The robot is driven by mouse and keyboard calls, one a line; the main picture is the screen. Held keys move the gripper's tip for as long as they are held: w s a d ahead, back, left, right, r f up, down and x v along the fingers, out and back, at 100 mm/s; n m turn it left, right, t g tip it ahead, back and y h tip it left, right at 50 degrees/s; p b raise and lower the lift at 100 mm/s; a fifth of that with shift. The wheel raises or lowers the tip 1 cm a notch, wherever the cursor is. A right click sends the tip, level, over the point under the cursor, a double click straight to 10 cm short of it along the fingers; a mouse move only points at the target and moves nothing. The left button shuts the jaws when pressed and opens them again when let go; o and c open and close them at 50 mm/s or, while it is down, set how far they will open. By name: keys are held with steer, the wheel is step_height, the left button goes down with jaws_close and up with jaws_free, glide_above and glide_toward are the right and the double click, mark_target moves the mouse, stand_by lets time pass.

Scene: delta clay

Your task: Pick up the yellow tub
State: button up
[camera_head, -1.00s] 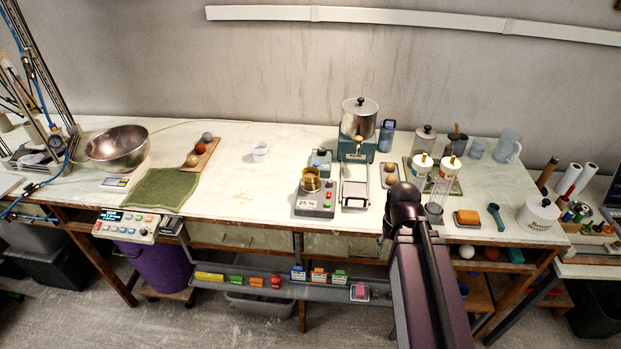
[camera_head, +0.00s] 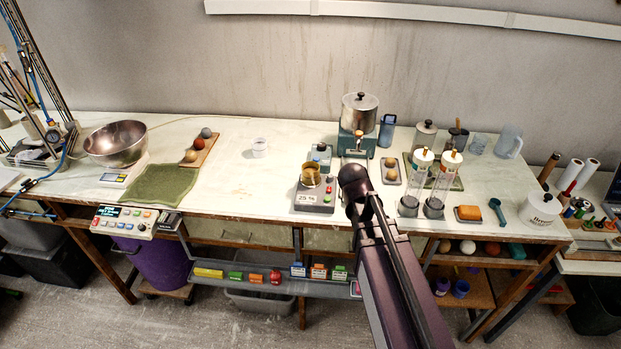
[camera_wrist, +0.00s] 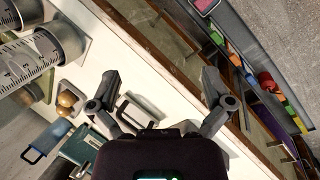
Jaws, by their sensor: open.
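A small, low yellow thing (camera_head: 208,273), the only clear match for the yellow tub, sits at the left end of the rail shelf below the bench's front edge. It is too small to tell whether it is hollow. My gripper (camera_wrist: 160,78) is open in the wrist view, with its two fingers wide apart and nothing between them. It is over the bench's front part, well to the right of the yellow thing and apart from it. In the head view my arm hides the gripper's fingers.
The rail shelf (camera_head: 240,286) also holds several green, orange, red and blue things. A scale with a brass cup (camera_head: 311,176) stands left of my arm, and clear cylinders (camera_head: 411,185) stand right of it. A purple bin (camera_head: 158,268) is below the left bench.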

mark_target(304, 172)
steer(key=w+a+n, duration=0.1)
steer(key=a+n, duration=0.1)
steer(key=w+a+n+t+h, duration=0.1)
steer(key=w+a, duration=0.1)
steer(key=w+a+n+h+b, duration=0.1)
steer(key=w+a+n, duration=0.1)
steer(key=shift+a+r+n+t, duration=0.15)
steer(key=shift+r+n+t, duration=0.15)
steer(key=shift+r, duration=0.1)
steer(key=w+a+n, duration=0.1)
steer(key=a, duration=0.1)
steer(key=w+a+r+n+t+h, duration=0.1)
steer(key=a+n, duration=0.1)
steer(key=a, duration=0.1)
steer(key=w+a+n+t+h+b, duration=0.1)
steer(key=a+n, duration=0.1)
steer(key=shift+w+a+r, duration=0.1)
steer(key=shift+a+r, duration=0.05)
steer(key=shift+r, duration=0.25)
steer(key=w+a+r+n+t+h, duration=0.1)
steer(key=a+r+n+t, duration=0.1)
steer(key=a+n, duration=0.2)
steer(key=w+a+r+n+t+h+b, duration=0.1)
steer(key=a+n, duration=0.3)
steer(key=a, duration=0.5)
steer(key=shift+a+r+t, duration=0.2)
steer(key=shift+r+t, duration=0.4)
steer(key=shift+t, duration=0.2)
